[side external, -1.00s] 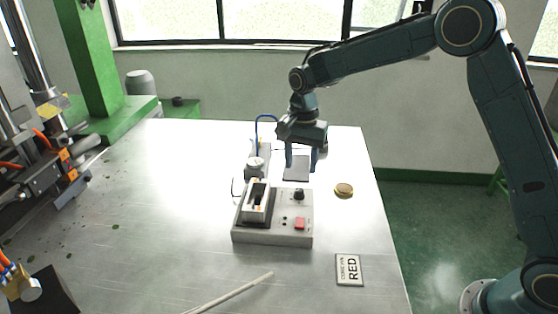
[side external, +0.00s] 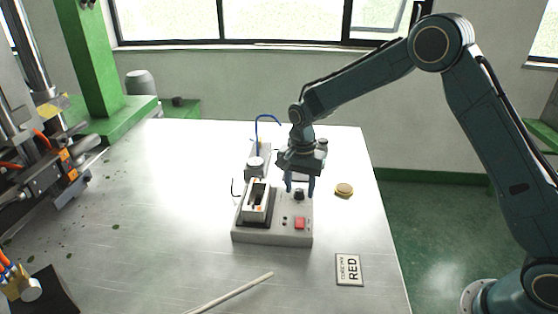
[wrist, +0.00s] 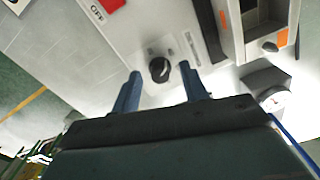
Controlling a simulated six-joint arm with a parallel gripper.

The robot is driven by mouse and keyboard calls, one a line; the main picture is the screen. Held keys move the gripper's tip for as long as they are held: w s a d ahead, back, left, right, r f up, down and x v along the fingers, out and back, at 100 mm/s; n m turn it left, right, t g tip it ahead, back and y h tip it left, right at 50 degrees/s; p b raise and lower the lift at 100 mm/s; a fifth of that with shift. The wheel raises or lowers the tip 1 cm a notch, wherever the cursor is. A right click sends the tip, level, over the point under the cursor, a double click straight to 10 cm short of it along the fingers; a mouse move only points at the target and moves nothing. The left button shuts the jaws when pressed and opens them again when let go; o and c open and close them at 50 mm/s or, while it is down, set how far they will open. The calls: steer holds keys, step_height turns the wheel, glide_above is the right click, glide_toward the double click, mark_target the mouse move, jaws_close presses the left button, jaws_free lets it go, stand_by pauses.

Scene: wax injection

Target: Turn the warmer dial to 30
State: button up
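The warmer (side external: 270,238) is a grey box on the metal table, with a black dial (side external: 299,195) on its right part and a red switch (side external: 300,223) in front of the dial. In the wrist view the dial (wrist: 160,69) is a round black knob with a pale mark; its scale is too small to read. My gripper (side external: 300,191) points down over the dial. In the wrist view its two blue fingers (wrist: 159,85) are apart, one to each side of the dial, with a gap on both sides. I cannot tell the exact fingertip height.
A white-faced gauge (side external: 255,163) stands behind the warmer. A machine (side external: 40,150) stands at left. The table's middle left is clear.

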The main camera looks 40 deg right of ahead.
steer(key=c, duration=0.9)
steer(key=shift+o, duration=0.2)
steer(key=shift+n, duration=0.4)
steer(key=n, duration=1.1)
steer(key=o, duration=1)
steer(key=shift+r, duration=0.1)
